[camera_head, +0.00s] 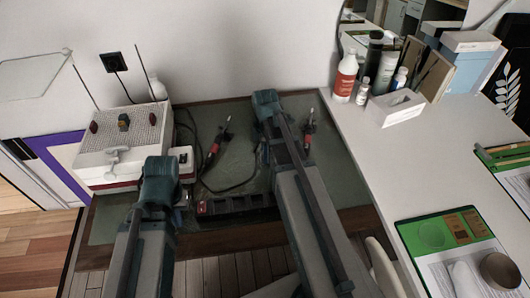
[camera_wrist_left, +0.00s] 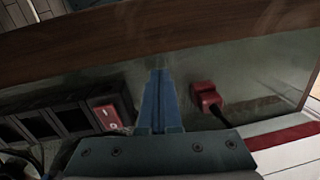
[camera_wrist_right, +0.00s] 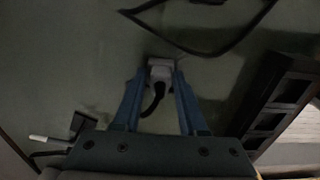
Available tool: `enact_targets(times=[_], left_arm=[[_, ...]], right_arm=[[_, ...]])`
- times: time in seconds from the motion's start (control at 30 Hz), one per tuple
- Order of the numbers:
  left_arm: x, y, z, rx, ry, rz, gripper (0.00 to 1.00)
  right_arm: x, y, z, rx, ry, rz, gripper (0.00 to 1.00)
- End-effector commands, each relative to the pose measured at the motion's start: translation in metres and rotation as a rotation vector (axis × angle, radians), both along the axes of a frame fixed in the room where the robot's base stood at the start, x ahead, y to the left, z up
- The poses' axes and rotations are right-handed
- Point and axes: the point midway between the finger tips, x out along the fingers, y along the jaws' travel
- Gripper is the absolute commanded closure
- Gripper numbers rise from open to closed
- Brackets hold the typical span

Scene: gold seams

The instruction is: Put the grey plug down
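The grey plug (camera_wrist_right: 160,70) is between the fingertips of my right gripper (camera_wrist_right: 160,76), which is shut on it, over the dark green mat (camera_wrist_right: 70,50). A black cord curves back from the plug. I cannot tell how far it is above the mat. In the head view my right arm hides it. My left gripper (camera_wrist_left: 158,80) is shut and empty, fingers together. It is over the mat between the black power strip (camera_wrist_left: 70,122) with its red switch (camera_wrist_left: 105,116) and a red plug (camera_wrist_left: 208,99). The strip also shows in the head view (camera_head: 238,203).
Two red-handled tools (camera_head: 214,149) (camera_head: 308,129) and loose black cables lie on the mat. A white perforated box (camera_head: 110,170) stands at the left. A white table (camera_head: 375,140) with bottles (camera_head: 345,77) and green boards (camera_head: 440,232) is at the right.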

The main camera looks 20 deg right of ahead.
Motion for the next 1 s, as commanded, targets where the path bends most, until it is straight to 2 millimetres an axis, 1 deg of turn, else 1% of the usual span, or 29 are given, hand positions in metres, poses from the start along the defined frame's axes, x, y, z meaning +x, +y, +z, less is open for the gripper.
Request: enact_targets(times=[0.03,0.13,0.17,0.47,0.63,0.77,1.0], left_arm=[[0.000,0.000,0.000,0.000,0.000,0.000,1.00],[0.000,0.000,0.001,0.000,0.000,0.000,1.00],[0.000,0.000,0.001,0.000,0.000,0.000,1.00],[0.000,0.000,0.001,0.000,0.000,0.000,1.00],[0.000,0.000,0.007,0.000,0.000,0.000,1.00],[0.000,0.000,0.019,0.000,0.000,0.000,1.00],[0.000,0.000,0.052,0.000,0.000,0.001,1.00]], right_arm=[[0.000,0.000,0.000,0.000,0.000,0.000,0.50],[0.000,0.000,0.001,0.000,0.000,0.000,0.32],[0.000,0.000,0.001,0.000,0.000,0.000,0.29],[0.000,0.000,0.001,0.000,0.000,0.000,0.29],[0.000,0.000,0.007,0.000,0.000,0.000,0.29],[0.000,0.000,0.019,0.000,0.000,0.000,0.29],[0.000,0.000,0.052,0.000,0.000,0.000,0.29]])
